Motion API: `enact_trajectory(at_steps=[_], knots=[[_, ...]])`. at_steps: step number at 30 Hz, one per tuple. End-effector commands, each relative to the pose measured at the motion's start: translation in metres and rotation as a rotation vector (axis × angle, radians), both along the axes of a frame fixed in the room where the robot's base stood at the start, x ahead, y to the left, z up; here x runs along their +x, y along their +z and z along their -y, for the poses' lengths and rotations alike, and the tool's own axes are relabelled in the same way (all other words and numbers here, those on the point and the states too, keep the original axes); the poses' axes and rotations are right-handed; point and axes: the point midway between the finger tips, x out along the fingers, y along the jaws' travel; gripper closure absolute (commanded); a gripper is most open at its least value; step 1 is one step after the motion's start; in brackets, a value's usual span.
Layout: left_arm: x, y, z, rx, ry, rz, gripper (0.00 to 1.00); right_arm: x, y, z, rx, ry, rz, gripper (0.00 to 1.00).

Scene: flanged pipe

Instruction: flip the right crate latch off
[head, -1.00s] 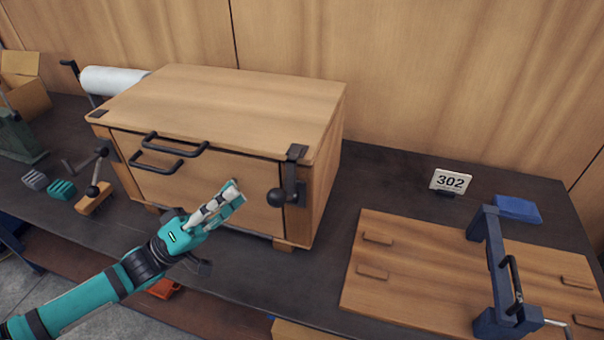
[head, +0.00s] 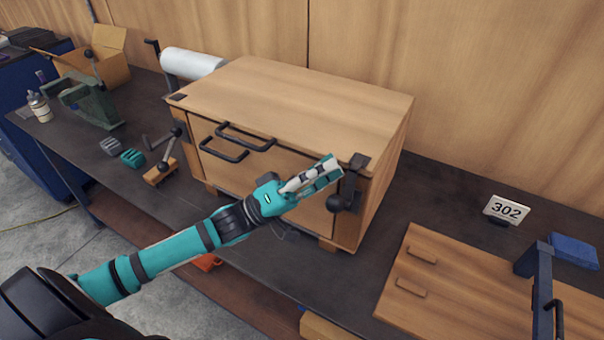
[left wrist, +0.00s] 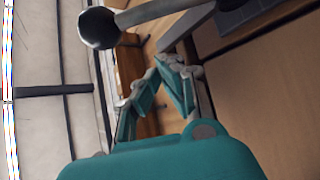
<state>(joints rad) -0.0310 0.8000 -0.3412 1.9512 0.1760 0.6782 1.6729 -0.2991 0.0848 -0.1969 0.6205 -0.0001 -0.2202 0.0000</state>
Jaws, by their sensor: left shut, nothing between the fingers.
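The wooden crate (head: 300,100) stands on the dark bench, with two black handles on its front. The right crate latch (head: 350,183) is a black lever with a round ball knob at the crate's front right corner; the knob hangs low. My left gripper (head: 333,168) is shut and empty, just left of the latch in the head view. I cannot tell whether it touches the latch. In the left wrist view the latch's ball knob (left wrist: 98,28) and rod show at the top, beyond the shut fingers (left wrist: 172,85). My right gripper is not in view.
The left latch (head: 171,146) has its ball knob by the crate's left front corner. A wooden board (head: 440,275) with a blue clamp (head: 540,275) lies to the right, near a 302 sign (head: 506,209). Bench space between crate and board is clear.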

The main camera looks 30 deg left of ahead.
Motion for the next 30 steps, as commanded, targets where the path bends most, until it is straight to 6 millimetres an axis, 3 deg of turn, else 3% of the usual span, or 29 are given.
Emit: enact_trajectory(at_steps=[2, 6, 12, 30], knots=[[0.007, 0.012, 0.009, -0.002, -0.001, 0.004, 1.0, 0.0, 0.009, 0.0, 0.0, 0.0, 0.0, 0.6], [-0.008, -0.007, 0.011, 0.0, 0.0, -0.005, 1.0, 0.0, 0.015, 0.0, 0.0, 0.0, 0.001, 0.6], [-0.02, -0.019, 0.014, 0.0, 0.0, -0.001, 1.0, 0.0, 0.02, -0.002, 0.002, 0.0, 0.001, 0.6], [-0.023, -0.026, 0.014, 0.0, -0.001, 0.026, 1.0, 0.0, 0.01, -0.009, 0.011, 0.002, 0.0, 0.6]])
